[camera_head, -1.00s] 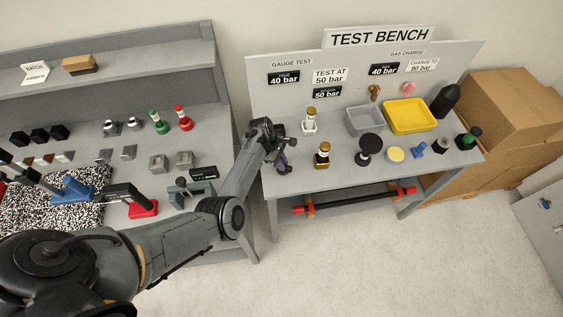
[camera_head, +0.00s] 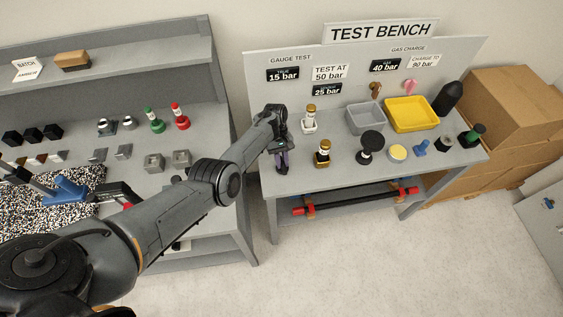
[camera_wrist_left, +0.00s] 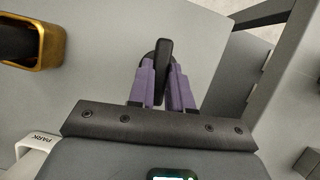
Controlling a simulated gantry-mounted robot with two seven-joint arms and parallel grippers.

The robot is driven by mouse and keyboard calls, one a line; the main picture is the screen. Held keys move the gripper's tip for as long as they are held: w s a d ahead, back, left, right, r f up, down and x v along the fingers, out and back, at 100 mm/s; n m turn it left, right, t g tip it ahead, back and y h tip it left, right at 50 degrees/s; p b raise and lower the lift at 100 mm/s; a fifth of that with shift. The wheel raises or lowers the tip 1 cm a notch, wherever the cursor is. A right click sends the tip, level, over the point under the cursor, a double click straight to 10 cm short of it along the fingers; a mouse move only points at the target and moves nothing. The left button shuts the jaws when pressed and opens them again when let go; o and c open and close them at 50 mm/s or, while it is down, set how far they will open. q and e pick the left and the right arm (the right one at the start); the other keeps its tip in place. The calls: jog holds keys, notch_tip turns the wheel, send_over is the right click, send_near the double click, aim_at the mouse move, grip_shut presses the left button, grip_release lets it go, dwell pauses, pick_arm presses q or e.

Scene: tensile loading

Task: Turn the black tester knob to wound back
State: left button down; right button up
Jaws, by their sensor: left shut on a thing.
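My left gripper (camera_head: 281,163) is at the left end of the test bench (camera_head: 310,182), pointing down. In the left wrist view its purple fingers (camera_wrist_left: 164,88) are shut on the black tester knob (camera_wrist_left: 163,58), a flat black bar with a dark rounded part behind it. In the head view the gripper hides the knob. The gauge-test displays read 15 bar (camera_head: 283,74) on top and 25 bar (camera_head: 327,89) below. The sign (camera_head: 331,72) says TEST AT 50 bar. My right gripper is not in view.
A white-based gauge (camera_head: 309,121) and a gold-based gauge (camera_head: 322,155) stand close to the right of the gripper. Grey (camera_head: 365,118) and yellow (camera_head: 412,115) trays lie farther right. A gap separates the bench from the left worktable (camera_head: 215,135).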

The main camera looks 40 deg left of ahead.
pick_arm(q)
jog(key=shift+f+m+y, duration=0.1)
jog(key=shift+m+y, duration=0.2)
jog(key=shift+m, duration=0.3)
jog(key=shift+m+b, duration=0.3)
jog(key=c, duration=1)
grip_release()
jog(key=shift+c, duration=0.2)
jog(key=shift+w, duration=0.1)
jog(key=v, duration=1.1)
jog(key=shift+w+g, duration=0.15)
jog(key=shift+g, duration=0.15)
jog(key=shift+f, duration=0.1)
